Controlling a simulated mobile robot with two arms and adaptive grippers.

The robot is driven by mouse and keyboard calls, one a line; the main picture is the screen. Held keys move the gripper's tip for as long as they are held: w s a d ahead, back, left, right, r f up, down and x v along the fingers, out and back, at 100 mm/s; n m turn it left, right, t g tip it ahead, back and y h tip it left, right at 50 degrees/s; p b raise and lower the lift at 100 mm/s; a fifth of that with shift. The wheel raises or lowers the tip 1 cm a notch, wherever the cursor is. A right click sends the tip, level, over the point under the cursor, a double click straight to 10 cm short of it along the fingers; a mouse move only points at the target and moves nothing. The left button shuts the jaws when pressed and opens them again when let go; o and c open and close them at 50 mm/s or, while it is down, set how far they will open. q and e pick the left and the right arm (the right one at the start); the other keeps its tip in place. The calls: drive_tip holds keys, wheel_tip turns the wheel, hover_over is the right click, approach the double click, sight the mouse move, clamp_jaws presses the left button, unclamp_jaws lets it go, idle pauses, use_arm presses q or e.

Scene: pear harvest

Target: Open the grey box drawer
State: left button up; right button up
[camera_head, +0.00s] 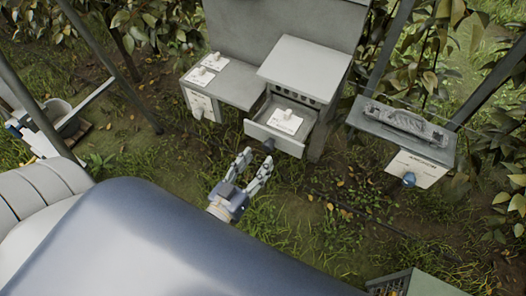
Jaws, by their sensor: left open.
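The grey box (305,68) stands at the top centre against a grey upright panel. Its drawer (277,140) is pulled out toward me, and a white card (285,121) with a small pale item on it lies inside. A dark knob (268,145) sticks out from the drawer front. My left gripper (257,158) is open and empty just in front of and below the knob, with its fingers pointing up toward it. I cannot tell whether a fingertip touches the knob. My right gripper is not in view.
A lower grey unit (240,87) with white cards and a knob adjoins the box on the left. Grass lies open between my base and the boxes.

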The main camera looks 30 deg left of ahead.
use_arm(q)
drive_tip(key=s, duration=0.7)
drive_tip(key=shift+a, duration=0.3)
drive_tip(key=s+d+f+m+g+b, duration=0.1)
drive_tip(key=s+f+g, duration=0.25)
drive_tip(key=f, duration=1.15)
drive_tip(key=s+d+f+g, duration=0.1)
drive_tip(key=s+f+g, duration=0.3)
drive_tip(key=f, duration=1)
drive_tip(key=s+a+f+m+g, duration=0.1)
drive_tip(key=s+f+g, duration=0.3)
drive_tip(key=s+f, duration=0.4)
drive_tip(key=s+a+f+m+g+y, duration=0.1)
drive_tip(key=s+a+f+g, duration=0.2)
drive_tip(key=s+f, duration=0.6)
drive_tip(key=shift+s+a+f+g+b, duration=0.15)
drive_tip(key=shift+s+f+g+b, duration=0.2)
drive_tip(key=shift+g, duration=0.9)
